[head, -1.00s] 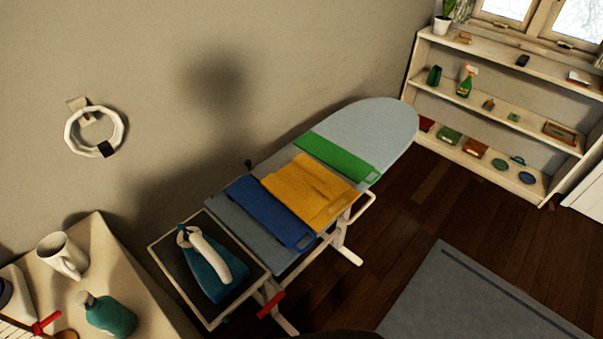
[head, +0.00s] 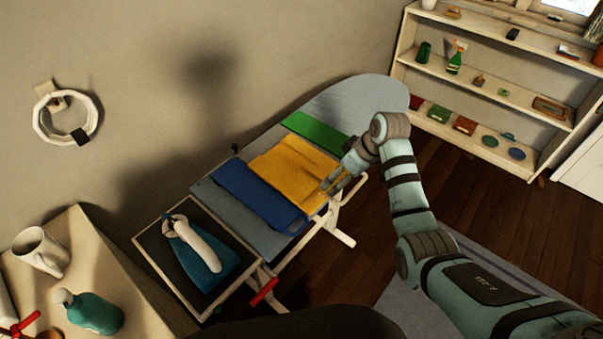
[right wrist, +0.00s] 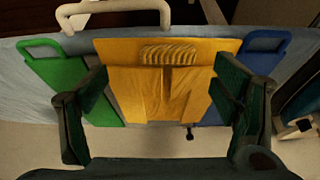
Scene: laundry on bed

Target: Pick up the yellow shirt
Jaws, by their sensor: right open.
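The yellow shirt (head: 290,168) lies folded on the ironing board (head: 362,97), between a blue folded garment (head: 257,194) and a green one (head: 315,133). My right gripper (head: 328,190) is at the shirt's near right edge, fingers pointing at it. In the right wrist view the shirt (right wrist: 165,95) fills the middle between the two open fingers (right wrist: 160,100), with nothing held. I cannot tell whether the fingertips touch the cloth. My left gripper is not in view.
An iron (head: 200,250) rests on the board's end tray. A side table with a mug (head: 42,250) and a teal bottle (head: 92,312) stands at the lower left. A shelf (head: 480,95) stands at the back right. The wall runs behind the board.

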